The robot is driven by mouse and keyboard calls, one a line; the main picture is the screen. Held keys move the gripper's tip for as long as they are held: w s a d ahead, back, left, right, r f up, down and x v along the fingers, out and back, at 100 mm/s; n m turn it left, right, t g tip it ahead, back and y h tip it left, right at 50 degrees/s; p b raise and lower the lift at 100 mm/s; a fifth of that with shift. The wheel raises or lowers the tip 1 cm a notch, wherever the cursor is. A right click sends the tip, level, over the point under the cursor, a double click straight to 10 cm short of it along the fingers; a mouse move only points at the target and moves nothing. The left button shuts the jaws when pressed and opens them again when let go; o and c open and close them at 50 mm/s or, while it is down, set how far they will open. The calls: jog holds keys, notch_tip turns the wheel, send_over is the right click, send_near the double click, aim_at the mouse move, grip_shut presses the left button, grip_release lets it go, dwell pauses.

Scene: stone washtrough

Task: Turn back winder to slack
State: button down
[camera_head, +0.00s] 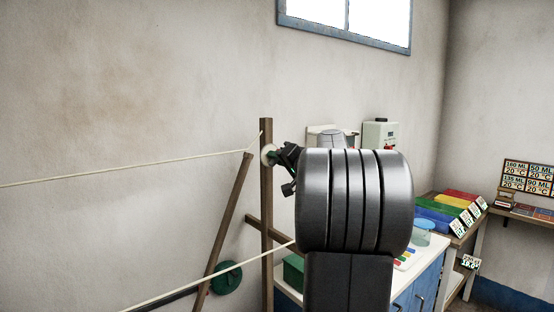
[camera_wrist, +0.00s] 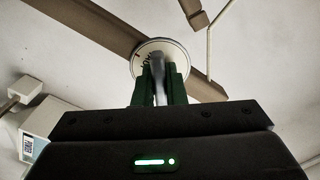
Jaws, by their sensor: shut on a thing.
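The winder shows in the wrist view as a pale round dial (camera_wrist: 143,55) with dark marks on its rim and a grey lever (camera_wrist: 158,72) across it. It is mounted on a brown wooden post (camera_wrist: 107,31). My gripper (camera_wrist: 159,85) is shut on the grey lever, with one green finger on each side of it. In the head view the pale winder disc (camera_head: 267,154) sits near the top of the post, and my gripper (camera_head: 284,161) reaches it from the right. My arm hides part of the gripper. A cream line (camera_head: 130,168) runs from the post to the left.
A slanted wooden brace (camera_head: 228,220) leans on the post, and a green disc (camera_head: 227,278) is low beside it. A second cream line (camera_head: 210,283) crosses lower down. A blue cabinet (camera_head: 425,289) and a white wall box (camera_head: 380,134) stand to the right. Bare wall fills the left.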

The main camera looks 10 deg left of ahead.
jog(key=shift+m, duration=0.3)
jog(key=m, duration=0.3)
jog(key=shift+m, duration=2.1)
jog(key=c, duration=1.5)
grip_release()
